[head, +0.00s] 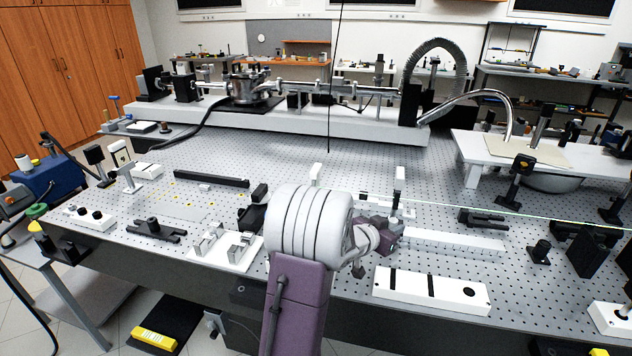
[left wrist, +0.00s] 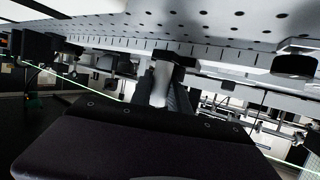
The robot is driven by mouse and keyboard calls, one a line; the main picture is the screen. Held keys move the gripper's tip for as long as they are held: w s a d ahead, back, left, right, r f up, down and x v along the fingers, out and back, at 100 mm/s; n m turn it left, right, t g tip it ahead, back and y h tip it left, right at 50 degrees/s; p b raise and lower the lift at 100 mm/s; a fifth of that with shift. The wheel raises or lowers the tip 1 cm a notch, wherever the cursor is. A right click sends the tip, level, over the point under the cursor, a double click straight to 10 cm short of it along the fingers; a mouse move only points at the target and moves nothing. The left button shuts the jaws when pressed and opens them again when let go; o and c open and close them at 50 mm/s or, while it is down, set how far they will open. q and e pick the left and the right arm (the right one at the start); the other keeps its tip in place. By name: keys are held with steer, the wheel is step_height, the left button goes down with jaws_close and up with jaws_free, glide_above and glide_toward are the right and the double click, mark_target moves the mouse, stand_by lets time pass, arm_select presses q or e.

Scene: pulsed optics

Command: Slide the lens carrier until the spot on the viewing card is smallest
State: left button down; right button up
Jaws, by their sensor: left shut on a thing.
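My left gripper (head: 388,232) reaches in from the front, its arm hiding part of the bench behind it. It is at the left end of a long white rail (head: 455,242). In the left wrist view the fingers (left wrist: 170,88) are shut on a pale upright piece (left wrist: 159,84), which I take to be part of the lens carrier. In the head view the carrier is mostly hidden by my gripper. Another white plate (head: 316,172), possibly the viewing card, stands further left. I cannot make out the spot. My right gripper is not in view.
A thin green beam (head: 520,213) crosses the right half of the bench towards the gripper. A white slotted block (head: 430,290) lies at the front edge. A black post mount (head: 540,252) and dark clamps (head: 483,218) stand to the right.

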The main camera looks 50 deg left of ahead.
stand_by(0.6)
arm_select(q)
steer(key=shift+s+a+p, duration=0.2)
steer(key=shift+a+p, duration=0.1)
steer(key=shift+a, duration=0.1)
steer(key=shift+s+a, duration=0.1)
steer(key=shift+a, duration=0.1)
steer(key=c, duration=1.6)
jaws_free()
steer(key=shift+o, duration=0.2)
steer(key=o, duration=0.6)
steer(key=shift+o, duration=0.2)
